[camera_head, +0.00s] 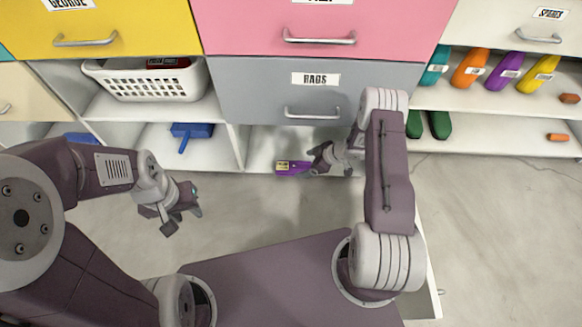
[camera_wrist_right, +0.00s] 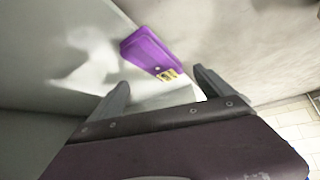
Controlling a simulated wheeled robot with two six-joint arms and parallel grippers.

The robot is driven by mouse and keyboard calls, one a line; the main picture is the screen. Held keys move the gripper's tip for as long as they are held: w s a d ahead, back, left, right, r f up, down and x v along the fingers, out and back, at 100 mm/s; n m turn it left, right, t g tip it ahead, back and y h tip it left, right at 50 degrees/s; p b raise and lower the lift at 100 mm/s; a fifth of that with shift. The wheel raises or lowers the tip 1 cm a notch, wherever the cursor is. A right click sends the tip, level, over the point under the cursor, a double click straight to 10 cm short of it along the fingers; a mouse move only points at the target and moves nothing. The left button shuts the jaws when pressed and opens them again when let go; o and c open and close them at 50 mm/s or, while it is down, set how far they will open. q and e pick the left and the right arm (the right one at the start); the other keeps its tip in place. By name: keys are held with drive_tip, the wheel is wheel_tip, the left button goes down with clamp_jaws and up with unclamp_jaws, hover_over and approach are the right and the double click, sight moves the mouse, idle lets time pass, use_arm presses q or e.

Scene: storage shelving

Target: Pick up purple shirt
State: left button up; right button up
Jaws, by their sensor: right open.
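The purple shirt (camera_head: 293,168) is a small, flat purple piece with a yellow label. It lies on the bottom shelf under the grey drawer, near the shelf's front edge. In the right wrist view the purple shirt (camera_wrist_right: 150,52) is ahead of the fingertips, with its label end nearest them. My right gripper (camera_head: 318,165) is just right of it in the head view. The right gripper (camera_wrist_right: 160,85) has its fingers apart with nothing between them. My left gripper (camera_head: 182,213) hangs over the floor at left, away from the shelf; its fingers look spread and empty.
The grey drawer (camera_head: 315,90) marked BAGS is right above the shelf opening. A white basket (camera_head: 148,82) and a blue object (camera_head: 192,130) are on shelves at left. The floor (camera_head: 270,215) before the shelf is clear.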

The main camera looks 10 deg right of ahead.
sight(295, 167)
drive_tip(key=shift+w+a+f+b, duration=0.15)
drive_tip(key=shift+a+f+b, duration=0.15)
drive_tip(key=shift+f, duration=0.3)
drive_tip(key=shift+w+a+f+b, duration=0.15)
drive_tip(key=shift+f+b, duration=0.2)
drive_tip(key=shift+f, duration=0.25)
drive_tip(key=shift+w+a+f, duration=0.15)
drive_tip(key=shift+w+a, duration=0.05)
drive_tip(key=shift+w, duration=0.05)
drive_tip(key=b+x, duration=0.2)
drive_tip(key=b, duration=0.1)
drive_tip(key=b+x, duration=0.2)
drive_tip(key=shift+d+f, duration=0.2)
drive_tip(key=shift+f, duration=0.05)
drive_tip(key=shift+w+a+f, duration=0.15)
drive_tip(key=shift+a, duration=0.05)
use_arm(q)
wheel_tip(295, 167, down, 8)
drive_tip(key=shift+r, duration=0.2)
use_arm(e)
drive_tip(key=shift+a, duration=0.1)
drive_tip(key=c, duration=1.6)
